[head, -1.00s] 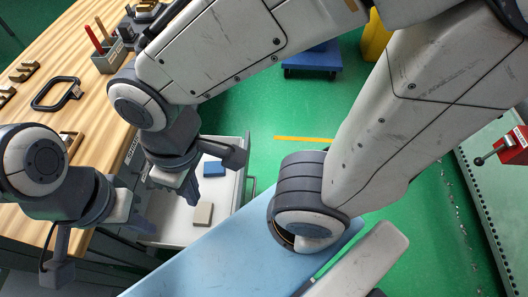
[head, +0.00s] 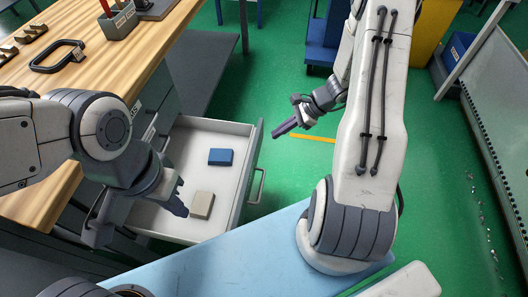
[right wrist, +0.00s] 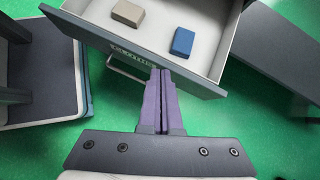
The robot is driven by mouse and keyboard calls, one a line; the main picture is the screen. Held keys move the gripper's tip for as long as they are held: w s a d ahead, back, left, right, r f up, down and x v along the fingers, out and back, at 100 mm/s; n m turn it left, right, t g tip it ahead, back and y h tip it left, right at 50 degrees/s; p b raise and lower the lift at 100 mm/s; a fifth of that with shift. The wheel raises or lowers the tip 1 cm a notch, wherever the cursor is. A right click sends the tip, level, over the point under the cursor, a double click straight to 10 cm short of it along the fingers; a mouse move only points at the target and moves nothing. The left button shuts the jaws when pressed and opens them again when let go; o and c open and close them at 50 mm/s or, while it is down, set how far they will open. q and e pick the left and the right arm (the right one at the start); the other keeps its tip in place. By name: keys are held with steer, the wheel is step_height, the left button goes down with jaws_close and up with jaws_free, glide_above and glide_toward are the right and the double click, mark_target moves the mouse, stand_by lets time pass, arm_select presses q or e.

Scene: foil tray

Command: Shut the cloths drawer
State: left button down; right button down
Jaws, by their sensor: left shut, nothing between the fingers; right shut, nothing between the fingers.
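The cloths drawer stands open from the wooden bench. Its front panel (head: 246,172) and handle (head: 258,187) face right in the head view. Inside lie a blue folded piece (head: 221,157) and a beige one (head: 202,205). My right gripper (head: 277,134) is shut and empty just outside the front panel. My left gripper (head: 178,208) is shut and empty, over the drawer's near side.
The wooden bench top (head: 100,75) holds a black-handled tool (head: 58,56) and a grey holder (head: 118,22). A light blue surface (head: 225,250) lies in the foreground. Green floor (head: 285,185) is clear beyond the drawer front. A blue cart (head: 322,45) stands further back.

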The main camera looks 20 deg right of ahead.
steer(key=d+f+m+t+b, duration=0.1)
steer(key=d+f+m+t, duration=0.1)
steer(key=d+f+m, duration=0.35)
steer(key=n+b, duration=0.1)
glide_toward(256, 150)
steer(key=x, duration=0.5)
steer(key=shift+s+d+f, duration=0.1)
steer(key=shift+d+f, duration=0.15)
steer(key=shift+f, duration=0.3)
steer(key=shift+w+a, duration=0.4)
steer(key=shift+a, duration=0.05)
steer(key=shift+a, duration=0.1)
